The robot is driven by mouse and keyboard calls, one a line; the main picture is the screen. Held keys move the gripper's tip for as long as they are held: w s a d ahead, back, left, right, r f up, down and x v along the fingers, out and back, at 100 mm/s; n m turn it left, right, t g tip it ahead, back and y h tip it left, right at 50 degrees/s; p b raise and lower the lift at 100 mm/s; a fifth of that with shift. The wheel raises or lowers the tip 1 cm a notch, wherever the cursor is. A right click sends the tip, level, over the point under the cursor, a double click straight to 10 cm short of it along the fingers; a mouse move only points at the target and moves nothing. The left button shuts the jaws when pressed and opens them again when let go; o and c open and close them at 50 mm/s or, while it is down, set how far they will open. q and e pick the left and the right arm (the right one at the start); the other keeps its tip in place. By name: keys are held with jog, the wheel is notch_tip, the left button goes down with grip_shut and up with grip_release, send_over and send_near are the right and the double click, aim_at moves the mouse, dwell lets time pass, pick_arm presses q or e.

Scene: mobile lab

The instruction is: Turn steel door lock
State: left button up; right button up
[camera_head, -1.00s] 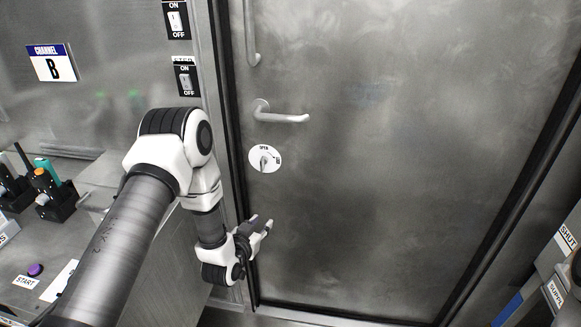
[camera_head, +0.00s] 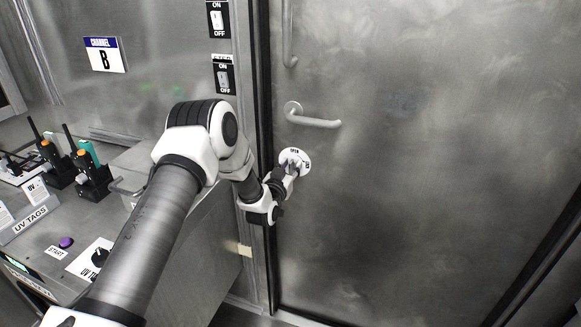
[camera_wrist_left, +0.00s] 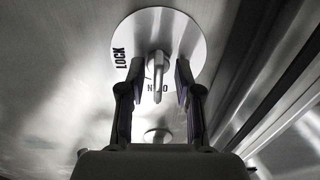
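The steel door (camera_head: 420,180) is closed, with a round white lock plate (camera_head: 296,155) below its lever handle (camera_head: 318,121). My left gripper (camera_head: 291,169) is at the plate and covers part of it. In the left wrist view the plate (camera_wrist_left: 188,40) bears the word LOCK and other lettering, partly hidden, and a small steel lock knob (camera_wrist_left: 158,72) sticks out of it. My left gripper (camera_wrist_left: 157,75) is open there, with one finger on each side of the knob and a visible gap to both. My right gripper is not in view.
A bench (camera_head: 120,225) with radios (camera_head: 88,170), a purple start button (camera_head: 66,242) and a black dial (camera_head: 99,257) stands left of the door. Switches (camera_head: 222,75) are on the wall beside the door frame. The door face to the right is clear.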

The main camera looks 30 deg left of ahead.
pick_arm(q)
jog(key=shift+d, duration=0.15)
grip_shut()
jog(key=shift+m, duration=0.4)
jog(key=m+p, duration=0.1)
jog(key=m, duration=0.2)
jog(key=shift+d+m, duration=0.1)
jog(key=shift+m, duration=0.2)
jog(key=m+p, duration=0.1)
jog(key=m, duration=0.3)
jog(key=shift+d+m, duration=0.1)
jog(key=shift+m, duration=0.2)
jog(key=shift+d+f+m+p, duration=0.15)
jog(key=shift+m+p, duration=0.75)
jog(key=shift+m, duration=1.35)
jog(key=shift+a+f+m+p, duration=0.15)
jog(key=shift+m+p, duration=0.7)
jog(key=shift+m, duration=1.4)
jog(key=shift+d, duration=0.1)
jog(key=shift+f, duration=0.1)
